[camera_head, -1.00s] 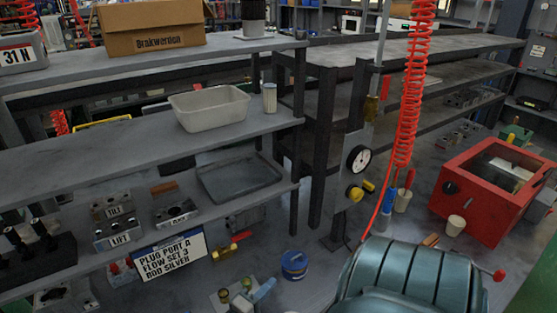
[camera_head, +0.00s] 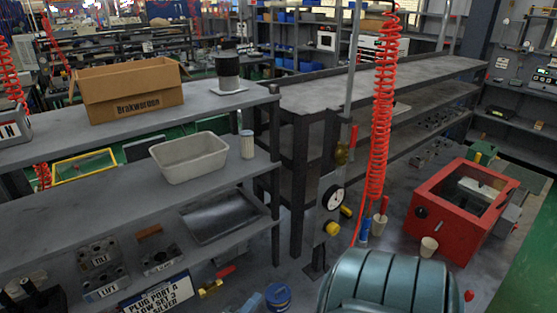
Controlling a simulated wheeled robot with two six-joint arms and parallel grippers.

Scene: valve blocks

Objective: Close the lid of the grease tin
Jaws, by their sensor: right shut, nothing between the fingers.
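A small round blue tin (camera_head: 278,297), which looks like the grease tin, stands low at the bottom edge of the view, right of the sign. It is partly cut off, and I cannot tell how its lid sits. A small blue-grey shape (camera_head: 250,303) lies just left of the tin. It may be part of my right gripper, but its fingers are too small and cut off to make out. Nothing shows held there. My left gripper is not in view.
A large teal ribbed body (camera_head: 385,287) fills the bottom right of centre. Grey shelves (camera_head: 70,212) fill the left. A gauge (camera_head: 333,197) and red coiled hose (camera_head: 380,120) stand mid-view.

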